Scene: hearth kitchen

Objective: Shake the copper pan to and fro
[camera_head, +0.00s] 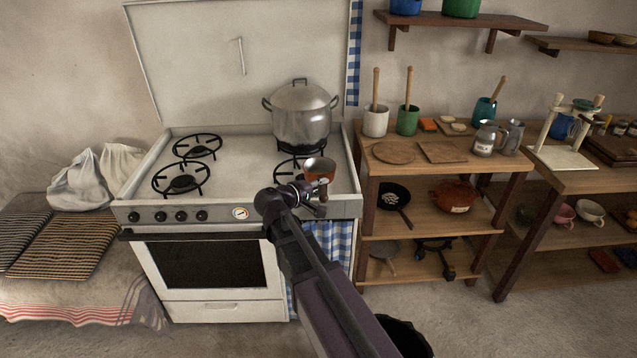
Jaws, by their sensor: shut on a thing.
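The small copper pan (320,172) shows at the front right of the white stove, over or just above the front right burner (288,169). I cannot tell if it touches the burner. Its rim and part of its copper side show; the handle is mostly hidden by my gripper. My gripper (318,190) is shut on the pan at its near side, at the stove's front edge. My arm reaches in from the bottom right and covers part of the stove front.
A large lidded steel pot (301,115) stands on the back right burner, close behind the pan. The left burners (181,182) are bare. A wooden shelf unit (440,183) with utensil pots, boards and pans stands right of the stove. A cloth-covered bench (85,285) is at left.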

